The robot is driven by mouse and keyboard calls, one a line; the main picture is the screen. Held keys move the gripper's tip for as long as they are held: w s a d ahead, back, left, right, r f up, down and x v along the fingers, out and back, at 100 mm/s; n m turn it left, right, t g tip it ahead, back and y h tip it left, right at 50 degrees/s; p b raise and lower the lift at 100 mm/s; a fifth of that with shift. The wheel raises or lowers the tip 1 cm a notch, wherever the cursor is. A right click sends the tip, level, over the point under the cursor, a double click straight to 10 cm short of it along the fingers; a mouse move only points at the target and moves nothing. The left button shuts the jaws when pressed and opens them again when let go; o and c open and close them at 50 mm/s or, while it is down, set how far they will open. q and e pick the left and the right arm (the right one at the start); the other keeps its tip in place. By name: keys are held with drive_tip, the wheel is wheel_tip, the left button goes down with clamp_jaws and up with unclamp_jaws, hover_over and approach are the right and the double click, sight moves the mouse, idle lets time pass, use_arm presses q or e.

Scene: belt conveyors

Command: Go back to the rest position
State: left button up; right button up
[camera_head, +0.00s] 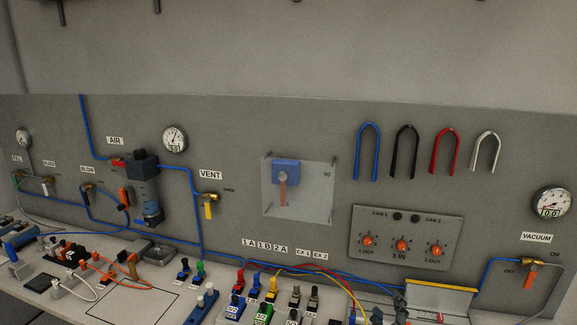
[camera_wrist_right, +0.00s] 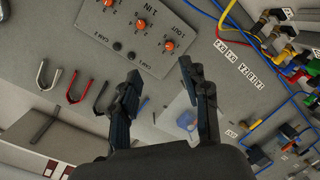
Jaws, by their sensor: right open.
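My right gripper (camera_wrist_right: 159,74) shows in the right wrist view with its two dark fingers spread apart. Nothing is between the fingers. The wall panel is beyond them, and the view is turned upside down. I cannot make out my right gripper with certainty in the head view. My left gripper is not in view.
Below, a bench (camera_head: 110,300) holds coloured valves and fittings. The wall above the panel is mostly bare.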

drive_tip(key=s+d+f+m+g+y, duration=0.2)
drive_tip(key=s+f+m+g, duration=0.3)
drive_tip(key=s+f, duration=0.8)
drive_tip(key=s+a+f+g+y, duration=0.1)
drive_tip(key=s+f+g, duration=0.15)
drive_tip(key=s, duration=0.65)
drive_tip(key=s+a+f+g+y, duration=0.2)
drive_tip(key=s+g, duration=0.2)
drive_tip(key=s, duration=0.5)
wheel_tip(320, 180, down, 29)
drive_tip(key=s+g+b, duration=0.1)
drive_tip(key=g+b, duration=0.1)
drive_tip(key=b, duration=0.3)
use_arm(q)
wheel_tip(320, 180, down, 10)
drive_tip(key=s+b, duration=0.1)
drive_tip(key=b, duration=0.4)
use_arm(e)
drive_tip(key=s+d+f, duration=0.1)
drive_tip(key=s+f, duration=0.7)
drive_tip(key=f, duration=0.3)
drive_tip(key=s+d+f, duration=0.2)
drive_tip(key=s+f, duration=0.7)
drive_tip(key=f, duration=0.3)
drive_tip(key=shift+s+d+g, duration=0.15)
drive_tip(key=shift+s+g, duration=0.05)
drive_tip(key=shift+g, duration=0.25)
